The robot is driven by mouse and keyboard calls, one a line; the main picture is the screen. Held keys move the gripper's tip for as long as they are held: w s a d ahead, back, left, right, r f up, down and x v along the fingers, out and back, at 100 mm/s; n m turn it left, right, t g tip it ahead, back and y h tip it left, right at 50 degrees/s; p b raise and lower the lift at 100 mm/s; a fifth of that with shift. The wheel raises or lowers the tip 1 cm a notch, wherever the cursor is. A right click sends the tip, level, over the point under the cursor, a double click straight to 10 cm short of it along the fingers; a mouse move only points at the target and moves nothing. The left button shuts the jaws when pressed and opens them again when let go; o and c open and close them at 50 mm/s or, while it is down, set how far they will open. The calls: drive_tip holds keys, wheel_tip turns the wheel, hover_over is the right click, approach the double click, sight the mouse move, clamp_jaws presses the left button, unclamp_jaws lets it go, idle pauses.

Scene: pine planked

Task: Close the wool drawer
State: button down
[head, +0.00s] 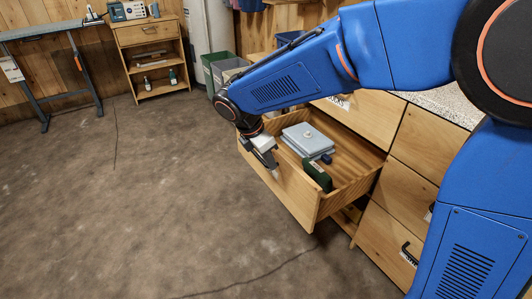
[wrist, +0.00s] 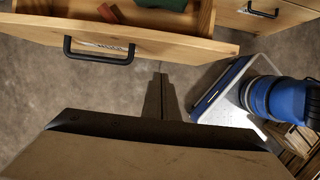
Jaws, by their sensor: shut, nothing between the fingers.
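One wooden drawer (head: 305,200) stands pulled out of the pine cabinet. I cannot read a name on it, so I cannot confirm that it is the wool drawer. It holds a grey box (head: 309,139), a dark green object (head: 317,174) and a small blue piece. Its front (wrist: 180,46) with a black bar handle (wrist: 98,54) spans the top of the wrist view. My gripper (head: 272,167) is at the outer side of the drawer front. In the wrist view, my gripper's fingers (wrist: 161,80) are together and empty, right of the handle. I cannot tell whether they touch the front.
Other cabinet drawers (head: 400,205) beside it look shut; one has a black handle (head: 409,254). Green and grey bins (head: 217,68) stand behind. A small shelf unit (head: 152,60) and a grey table (head: 45,35) are by the far wall. The floor (head: 130,200) left of the drawer is clear.

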sight(284, 161)
drive_tip(key=shift+w+d+f, duration=0.4)
drive_tip(key=shift+w+d, duration=0.05)
drive_tip(key=shift+d, duration=0.25)
drive_tip(key=shift+w+d+f, duration=0.45)
drive_tip(key=shift+w+d, duration=0.05)
drive_tip(key=shift+d, duration=0.2)
drive_tip(key=shift+w+d+f, duration=0.4)
drive_tip(key=shift+w+d, duration=0.05)
drive_tip(key=shift+d, duration=0.25)
drive_tip(key=w+d, duration=0.8)
drive_tip(key=d, duration=0.3)
drive_tip(key=w+d, duration=0.7)
drive_tip(key=d, duration=0.5)
drive_tip(key=shift+w+d, duration=0.2)
drive_tip(key=shift+w, duration=0.2)
drive_tip(key=shift+a, duration=0.1)
